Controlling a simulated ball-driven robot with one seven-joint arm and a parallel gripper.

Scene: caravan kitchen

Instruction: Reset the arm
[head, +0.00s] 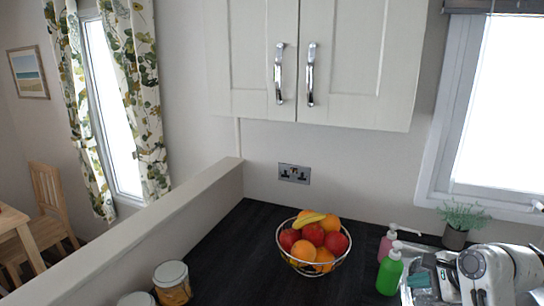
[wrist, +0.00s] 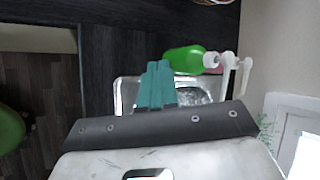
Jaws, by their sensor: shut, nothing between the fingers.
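My gripper (head: 420,280) is at the lower right of the head view, with its teal fingers over the metal sink. In the wrist view the teal fingers (wrist: 156,86) are closed together with nothing between them. My white arm links fill the lower right corner of the head view and hide part of the sink. The green soap bottle (head: 390,271) stands just left of the fingers in the head view, and it also shows beyond them in the wrist view (wrist: 182,60).
A pink pump bottle (head: 387,245) and potted plant (head: 456,228) stand behind my gripper. A wire fruit bowl (head: 283,256) sits on the dark counter (head: 232,250); jars (head: 171,283) stand left. A cupboard (head: 320,60) hangs above. Counter between jars and bowl is clear.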

